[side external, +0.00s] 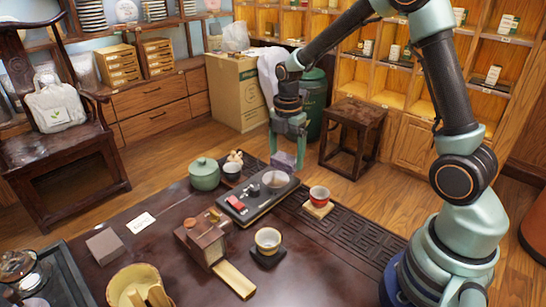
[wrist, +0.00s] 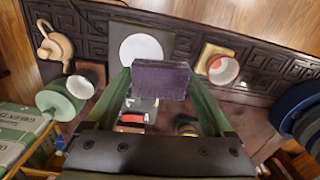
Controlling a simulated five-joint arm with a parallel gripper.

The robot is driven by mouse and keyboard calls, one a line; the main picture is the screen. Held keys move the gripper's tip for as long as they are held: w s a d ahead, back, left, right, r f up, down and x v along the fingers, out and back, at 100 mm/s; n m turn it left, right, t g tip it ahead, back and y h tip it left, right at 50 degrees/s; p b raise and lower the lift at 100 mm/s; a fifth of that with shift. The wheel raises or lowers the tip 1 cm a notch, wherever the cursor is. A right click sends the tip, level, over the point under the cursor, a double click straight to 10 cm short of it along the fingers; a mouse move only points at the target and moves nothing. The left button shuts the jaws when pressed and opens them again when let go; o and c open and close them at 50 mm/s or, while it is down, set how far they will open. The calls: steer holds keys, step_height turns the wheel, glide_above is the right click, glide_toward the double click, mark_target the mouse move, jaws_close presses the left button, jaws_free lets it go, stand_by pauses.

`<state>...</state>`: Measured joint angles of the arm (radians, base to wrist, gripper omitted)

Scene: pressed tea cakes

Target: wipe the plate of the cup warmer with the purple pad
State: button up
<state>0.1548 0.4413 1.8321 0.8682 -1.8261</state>
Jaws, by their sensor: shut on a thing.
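My gripper (side external: 287,150) is shut on the purple pad (side external: 283,160), a small block that shows between the two green fingers in the wrist view (wrist: 160,80). The cup warmer (side external: 233,212) is a dark slab on the table with a red part (side external: 236,202) at its near end. Its pale round plate (side external: 275,180) is at the far end, and it also shows in the wrist view (wrist: 140,46). The pad is at the plate's far side in the side view and seems raised above it. I cannot tell the exact gap. The pad hides part of the warmer in the wrist view.
A red cup (side external: 319,194) on a wooden coaster stands right of the warmer. Another cup (side external: 267,239) stands nearer. A wooden box (side external: 203,238) is nearby.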

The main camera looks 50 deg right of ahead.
steer(key=shift+r, duration=1.15)
